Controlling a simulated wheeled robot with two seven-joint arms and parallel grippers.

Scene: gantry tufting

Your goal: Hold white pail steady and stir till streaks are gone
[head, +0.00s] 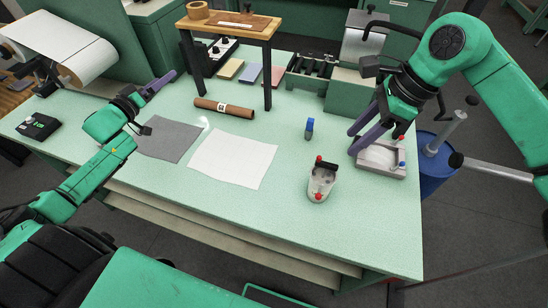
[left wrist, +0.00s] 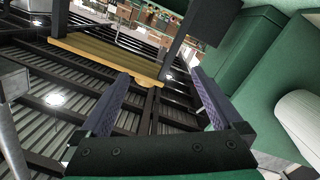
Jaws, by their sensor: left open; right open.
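I cannot make out streaks or a separate stirrer. My left gripper (head: 162,104) is open and empty above the left side of the table, far from the pail. In the left wrist view its two fingers (left wrist: 160,76) stand apart with nothing between them. My right gripper (head: 353,142) is open, low beside a light grey tray (head: 381,162), to the upper right of the pail and apart from it.
A white sheet (head: 233,160) and a grey sheet (head: 168,140) lie left of the pail. A brown roll (head: 223,107) lies behind them, under a wooden-topped stand (head: 230,24). The table's front right is clear.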

